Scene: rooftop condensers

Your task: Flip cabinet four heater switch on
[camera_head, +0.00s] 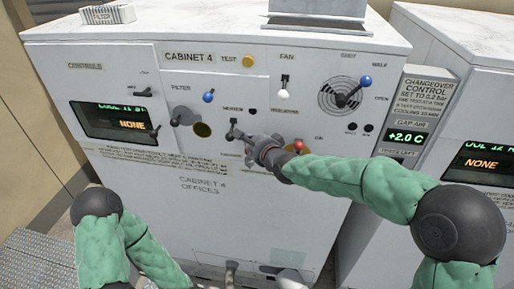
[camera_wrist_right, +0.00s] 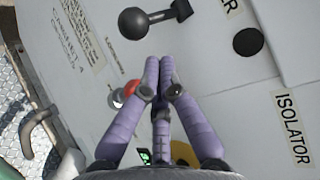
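The heater switch (camera_head: 232,132), a black lever with a ball end, is on the white front of cabinet 4 (camera_head: 330,215), below its small label. In the right wrist view a black ball-ended lever, which looks like this switch (camera_wrist_right: 134,23), lies just beyond my fingertips. My right gripper (camera_head: 252,142) is in front of the panel, just right of and below the switch. In the right wrist view its purple fingers (camera_wrist_right: 160,66) are together with nothing visible between them, apart from the ball in the picture. My left arm shows at lower left, but its gripper is out of view.
A red-knobbed lever (camera_head: 299,146) is close to my right gripper, partly behind a finger in the wrist view. A blue filter knob (camera_head: 208,96), white fan knob (camera_head: 284,94) and blue shut/open lever (camera_head: 365,81) surround it. A neighbouring cabinet (camera_head: 470,110) stands right.

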